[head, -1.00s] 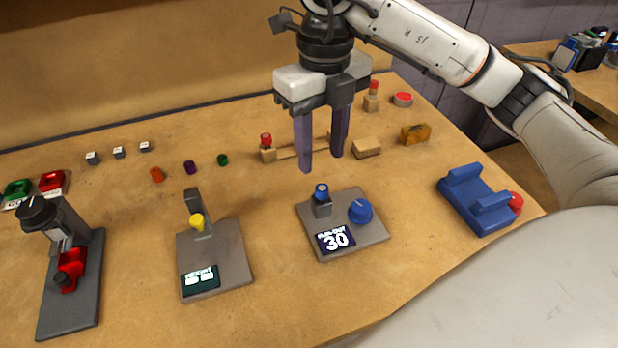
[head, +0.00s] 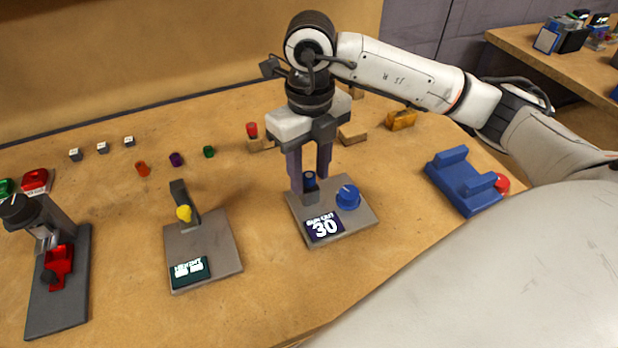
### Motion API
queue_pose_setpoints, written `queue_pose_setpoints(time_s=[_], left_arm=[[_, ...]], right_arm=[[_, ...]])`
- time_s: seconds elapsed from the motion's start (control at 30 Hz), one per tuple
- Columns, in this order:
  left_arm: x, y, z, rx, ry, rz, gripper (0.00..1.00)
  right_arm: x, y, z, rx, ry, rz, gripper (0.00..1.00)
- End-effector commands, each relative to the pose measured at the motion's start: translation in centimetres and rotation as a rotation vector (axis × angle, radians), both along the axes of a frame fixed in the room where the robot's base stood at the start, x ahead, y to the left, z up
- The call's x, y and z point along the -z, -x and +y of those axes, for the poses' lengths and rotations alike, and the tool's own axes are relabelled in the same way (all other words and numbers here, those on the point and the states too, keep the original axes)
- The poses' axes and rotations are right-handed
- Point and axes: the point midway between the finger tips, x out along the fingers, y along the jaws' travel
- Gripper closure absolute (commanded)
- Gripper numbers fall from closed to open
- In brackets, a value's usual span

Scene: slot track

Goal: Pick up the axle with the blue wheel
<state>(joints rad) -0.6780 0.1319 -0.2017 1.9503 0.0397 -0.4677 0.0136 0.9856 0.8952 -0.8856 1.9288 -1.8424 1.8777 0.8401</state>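The blue wheel (head: 309,179) sits upright on a small grey post at the back left of the grey plate (head: 362,219) with the display reading 30. My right gripper (head: 311,182) has come down over that post, fingers pointing down. Its two purple fingers stand apart, one to the left of the blue wheel and one behind it to the right. The gripper looks open; whether a finger touches the wheel cannot be told. The axle itself is mostly hidden by the wheel and post. My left gripper is not in view.
A blue knob (head: 348,197) stands just right of the wheel on the same plate. Wooden blocks and a red-topped piece (head: 252,131) lie behind the gripper.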

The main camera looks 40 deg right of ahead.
Motion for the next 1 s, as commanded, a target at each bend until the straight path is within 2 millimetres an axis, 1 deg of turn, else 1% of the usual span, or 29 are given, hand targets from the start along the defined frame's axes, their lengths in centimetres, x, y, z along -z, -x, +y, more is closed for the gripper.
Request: queue_pose_setpoints(time_s=[0.03,0.2,0.43,0.57,0.67,0.9,1.0], left_arm=[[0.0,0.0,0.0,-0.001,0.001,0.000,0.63],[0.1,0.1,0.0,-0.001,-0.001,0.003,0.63],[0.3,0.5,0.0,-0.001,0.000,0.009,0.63],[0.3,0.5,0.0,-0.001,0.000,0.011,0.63],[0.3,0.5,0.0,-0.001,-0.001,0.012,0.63],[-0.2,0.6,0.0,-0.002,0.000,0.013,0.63],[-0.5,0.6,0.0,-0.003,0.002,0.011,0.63]], right_arm=[[0.0,0.0,0.0,0.000,0.000,0.000,0.73],[0.0,0.0,0.0,0.001,0.000,0.000,1.00],[-0.1,0.0,0.0,0.001,0.000,0.000,1.00],[-1.0,-0.1,0.0,0.001,0.000,-0.003,1.00],[-2.8,-0.1,0.0,0.001,0.000,-0.004,1.00],[-7.9,-0.1,0.0,0.002,0.001,-0.005,1.00],[-9.2,-0.1,0.0,0.001,0.001,-0.003,1.00]])
